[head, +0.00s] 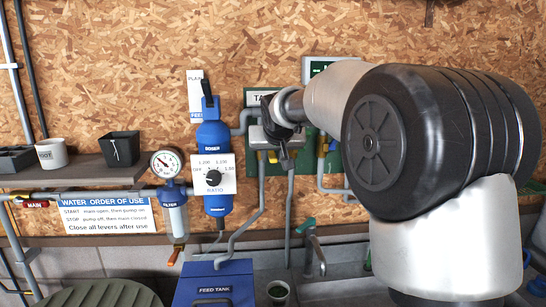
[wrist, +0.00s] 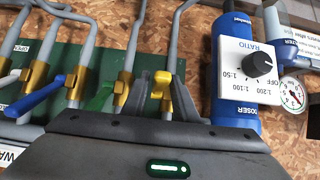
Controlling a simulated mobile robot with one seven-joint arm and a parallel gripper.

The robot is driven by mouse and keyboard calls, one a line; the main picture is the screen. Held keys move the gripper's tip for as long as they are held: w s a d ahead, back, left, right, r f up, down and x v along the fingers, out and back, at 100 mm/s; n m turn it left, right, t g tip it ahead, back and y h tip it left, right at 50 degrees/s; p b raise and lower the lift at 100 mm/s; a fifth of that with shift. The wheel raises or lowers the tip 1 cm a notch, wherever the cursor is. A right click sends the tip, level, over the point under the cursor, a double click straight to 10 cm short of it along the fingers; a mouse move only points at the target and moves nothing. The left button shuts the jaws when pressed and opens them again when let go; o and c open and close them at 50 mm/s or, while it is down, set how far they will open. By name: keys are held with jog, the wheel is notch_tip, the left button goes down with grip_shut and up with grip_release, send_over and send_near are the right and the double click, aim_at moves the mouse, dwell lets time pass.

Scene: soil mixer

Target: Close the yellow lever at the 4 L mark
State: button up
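My gripper (wrist: 156,92) is close in front of this valve. Its dark fingers stand apart with part of the valve showing between them, and nothing is clearly held. In the head view my gripper (head: 284,152) is in front of the green tap panel and hides much of it. A bit of yellow (head: 272,157) shows beside it. The 4 L mark cannot be read.
Green (wrist: 100,98), blue (wrist: 38,94) and white (wrist: 10,77) levers stand in a row left of my gripper. The doser's ratio dial (head: 213,179) and blue doser (head: 213,140) are close by. A blue feed tank (head: 213,285) and a tap (head: 311,240) are below.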

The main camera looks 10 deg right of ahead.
jog(key=shift+o, duration=0.6)
jog(key=shift+f, duration=0.1)
jog(key=b+v, duration=0.1)
jog(key=v, duration=1.6)
jog(key=shift+s+b, duration=0.25)
jog(key=shift+b, duration=0.15)
dwell(5.2)
